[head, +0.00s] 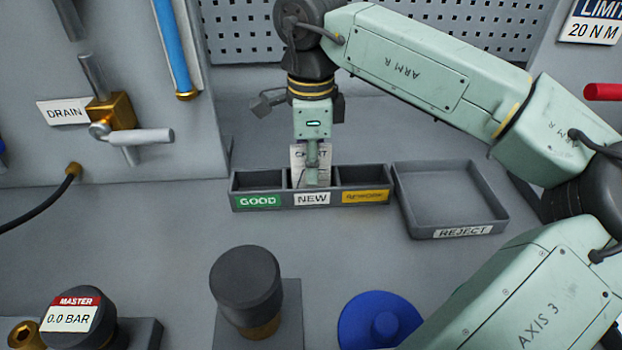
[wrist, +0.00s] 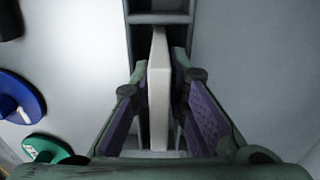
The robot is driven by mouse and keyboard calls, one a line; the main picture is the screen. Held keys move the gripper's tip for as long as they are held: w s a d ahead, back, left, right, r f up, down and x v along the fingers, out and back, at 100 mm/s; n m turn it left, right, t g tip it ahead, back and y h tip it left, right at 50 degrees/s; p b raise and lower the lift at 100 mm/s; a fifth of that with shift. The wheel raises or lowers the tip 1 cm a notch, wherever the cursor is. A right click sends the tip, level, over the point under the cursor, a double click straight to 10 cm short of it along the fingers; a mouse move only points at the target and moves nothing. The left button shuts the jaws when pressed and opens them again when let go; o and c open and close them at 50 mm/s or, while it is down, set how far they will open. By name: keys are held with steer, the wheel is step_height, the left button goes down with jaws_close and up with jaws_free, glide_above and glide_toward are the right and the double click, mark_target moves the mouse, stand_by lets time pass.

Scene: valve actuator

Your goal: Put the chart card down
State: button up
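The chart card (head: 297,157) is a pale upright card at the middle compartment of the three-part tray (head: 236,184), the one labelled NEW. Its lower end appears to be inside that compartment, but my gripper hides part of it. In the wrist view the card (wrist: 159,95) shows edge-on between my fingers. My gripper (head: 313,180) points straight down over the NEW compartment. Its purple-padded fingers (wrist: 163,90) stand on both sides of the card, with a visible gap on the right. The left pad is close to the card; I cannot tell whether it touches.
The GOOD compartment (head: 258,181) and the yellow-labelled compartment (head: 362,178) look empty. An empty REJECT tray (head: 447,195) stands to the right. A black knob (head: 246,283), a blue disc (head: 380,325) and the MASTER gauge (head: 75,318) stand in front. A DRAIN valve (head: 112,112) is at left.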

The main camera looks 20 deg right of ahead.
steer(key=shift+c, duration=0.5)
jaws_close()
steer(key=shift+r, duration=0.1)
